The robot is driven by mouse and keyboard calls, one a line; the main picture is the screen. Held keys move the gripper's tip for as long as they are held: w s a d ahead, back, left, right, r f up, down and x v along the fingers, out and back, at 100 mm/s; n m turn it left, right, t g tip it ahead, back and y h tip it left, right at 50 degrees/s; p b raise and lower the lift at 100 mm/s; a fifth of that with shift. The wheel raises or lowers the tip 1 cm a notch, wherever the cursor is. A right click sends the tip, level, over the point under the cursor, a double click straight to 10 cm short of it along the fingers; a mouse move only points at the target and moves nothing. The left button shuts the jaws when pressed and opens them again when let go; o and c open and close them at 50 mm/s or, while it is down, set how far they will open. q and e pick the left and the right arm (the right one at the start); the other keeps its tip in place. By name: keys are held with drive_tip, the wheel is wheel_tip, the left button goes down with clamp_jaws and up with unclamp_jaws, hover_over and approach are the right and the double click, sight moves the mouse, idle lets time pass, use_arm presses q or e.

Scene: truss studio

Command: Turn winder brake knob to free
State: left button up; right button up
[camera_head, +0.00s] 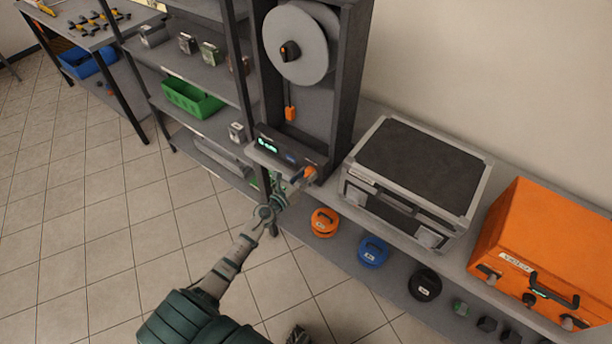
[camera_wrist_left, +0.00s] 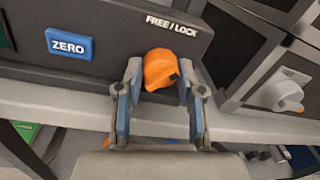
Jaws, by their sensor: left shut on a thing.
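The orange brake knob (camera_head: 309,173) sits at the right end of the dark panel (camera_head: 284,150) at the foot of the winder (camera_head: 346,60). In the left wrist view the knob (camera_wrist_left: 161,70) is below the white FREE/LOCK label (camera_wrist_left: 171,26), with a small dark mark on its right side. My left gripper (camera_head: 298,181) reaches the knob from the front. In the wrist view its fingers (camera_wrist_left: 160,82) stand on both sides of the knob and are shut on it. Which way the knob is set I cannot tell.
A blue ZERO button (camera_wrist_left: 69,45) is left of the knob. A grey case (camera_head: 418,170) and an orange case (camera_head: 550,250) stand to the right on the bench. Orange (camera_head: 324,222), blue (camera_head: 373,251) and black (camera_head: 424,284) round weights lie on the lower shelf.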

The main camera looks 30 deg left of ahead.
use_arm(q)
drive_tip(key=n, duration=0.3)
drive_tip(key=shift+a+r, duration=0.1)
drive_tip(key=n, duration=0.2)
drive_tip(key=shift+n+p, duration=0.35)
drive_tip(key=shift+n, duration=0.05)
drive_tip(key=n, duration=0.3)
drive_tip(key=shift+n+t+y+p, duration=0.3)
drive_tip(key=shift+n+p, duration=0.05)
drive_tip(key=shift+n, duration=0.55)
drive_tip(key=n+p, duration=0.1)
drive_tip(key=n, duration=0.2)
drive_tip(key=shift+n, duration=0.3)
drive_tip(key=shift+n+y+p, duration=0.3)
drive_tip(key=shift+n+p, duration=0.4)
drive_tip(key=shift+n, duration=1.2)
use_arm(e)
drive_tip(key=s+d+f, duration=0.1)
drive_tip(key=s+f, duration=0.5)
drive_tip(key=s, duration=0.1)
drive_tip(key=shift+s+d, duration=0.25)
drive_tip(key=shift+s, duration=0.1)
use_arm(q)
drive_tip(key=shift+f, duration=0.2)
use_arm(e)
drive_tip(key=shift+f, duration=0.15)
